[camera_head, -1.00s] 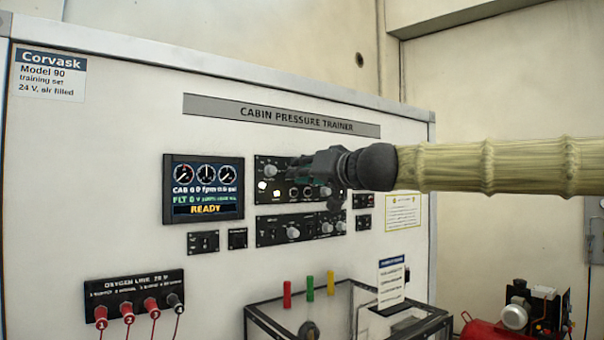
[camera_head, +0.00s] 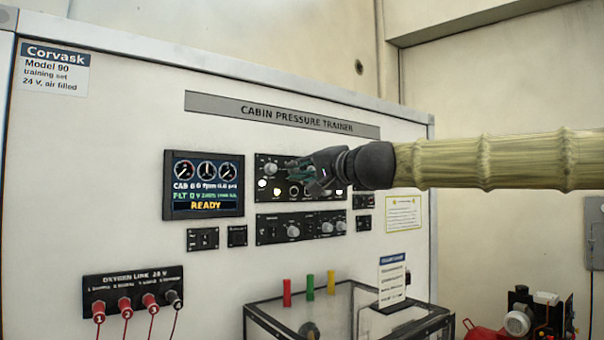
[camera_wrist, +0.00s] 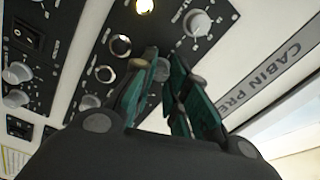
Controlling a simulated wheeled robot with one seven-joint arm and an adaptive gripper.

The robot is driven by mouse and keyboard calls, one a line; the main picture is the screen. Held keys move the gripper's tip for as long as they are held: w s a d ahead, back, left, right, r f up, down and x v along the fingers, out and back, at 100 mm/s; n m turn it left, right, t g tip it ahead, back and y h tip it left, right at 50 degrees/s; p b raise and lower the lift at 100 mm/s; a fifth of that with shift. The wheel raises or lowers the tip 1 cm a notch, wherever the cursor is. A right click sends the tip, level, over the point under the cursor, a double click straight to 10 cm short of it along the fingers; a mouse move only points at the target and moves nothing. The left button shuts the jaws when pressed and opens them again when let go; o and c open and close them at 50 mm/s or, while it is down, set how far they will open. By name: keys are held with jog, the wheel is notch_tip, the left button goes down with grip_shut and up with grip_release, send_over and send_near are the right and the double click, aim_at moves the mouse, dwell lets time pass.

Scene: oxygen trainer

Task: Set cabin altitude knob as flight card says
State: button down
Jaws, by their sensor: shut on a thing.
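The upper black control panel (camera_head: 262,162) on the trainer carries a pale knob (camera_head: 271,169) at its left and a row of round lights. My gripper (camera_head: 316,168) is in front of this panel's right part and hides some of it. In the wrist view, my gripper's green fingers (camera_wrist: 160,82) are closed around a small grey knob (camera_wrist: 161,70), mostly hidden between them. I cannot read which label belongs to it. A white card with a blue header (camera_head: 392,282) stands at the lower right; its text is too small to read.
The display (camera_head: 204,185) shows three dials and READY. A lower panel (camera_head: 301,226) with several knobs is below my gripper. A clear box (camera_head: 350,308) with dark edges, red, yellow and green pegs, and red oxygen plugs (camera_head: 125,302) are lower down.

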jog(key=m+b, duration=0.3)
jog(key=m, duration=1)
jog(key=shift+m, duration=0.4)
jog(key=m+b, duration=0.1)
jog(key=m, duration=0.4)
jog(key=shift+m+h+b, duration=0.3)
jog(key=shift+h+b, duration=0.05)
jog(key=shift+h, duration=0.05)
jog(key=m+b, duration=0.2)
jog(key=m, duration=0.3)
jog(key=shift+a+m, duration=0.1)
jog(key=shift+m, duration=0.2)
jog(key=c, duration=1.4)
grip_release()
jog(key=shift+o, duration=0.2)
